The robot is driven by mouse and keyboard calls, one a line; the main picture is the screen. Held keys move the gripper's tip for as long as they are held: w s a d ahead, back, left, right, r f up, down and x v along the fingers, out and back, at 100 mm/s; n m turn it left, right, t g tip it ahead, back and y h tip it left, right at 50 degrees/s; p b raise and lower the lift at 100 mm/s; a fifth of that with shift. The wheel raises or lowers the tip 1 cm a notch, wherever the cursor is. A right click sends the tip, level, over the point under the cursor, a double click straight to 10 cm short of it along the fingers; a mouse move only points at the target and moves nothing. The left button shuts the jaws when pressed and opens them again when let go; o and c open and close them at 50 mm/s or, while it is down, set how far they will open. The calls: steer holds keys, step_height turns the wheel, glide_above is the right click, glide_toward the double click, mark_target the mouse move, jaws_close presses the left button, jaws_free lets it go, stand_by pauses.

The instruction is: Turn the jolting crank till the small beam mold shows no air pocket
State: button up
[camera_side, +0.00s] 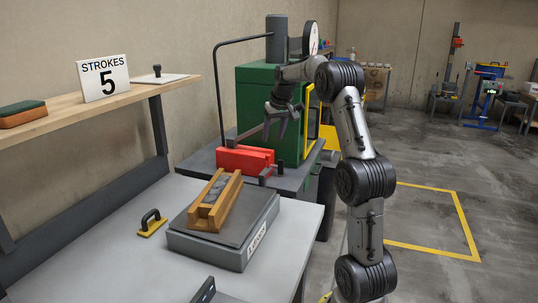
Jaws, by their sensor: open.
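The small beam mold (198,216) is an orange-brown, open-topped trough with grey, lumpy concrete in it. It lies on the flat top of a grey jolting block (251,227) that has a white label on its front. A short dark bar with an upright grip, apparently the crank (264,175), stands at the block's far right corner. My gripper (277,131) is open and empty, pointing down in front of the green machine. It is above and apart from the crank and mold. Air pockets are too small to tell at this size.
A red mold (243,160) sits on the bench behind, below my gripper, beside the green machine (254,85). A yellow-based float (152,223) lies left of the block. A shelf (60,122) at left holds a sign (103,78) reading "STROKES 5".

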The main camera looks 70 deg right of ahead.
mark_target(269, 155)
steer(key=x, duration=0.9)
steer(key=shift+w+f, duration=0.2)
steer(key=shift+f, duration=0.15)
jaws_close()
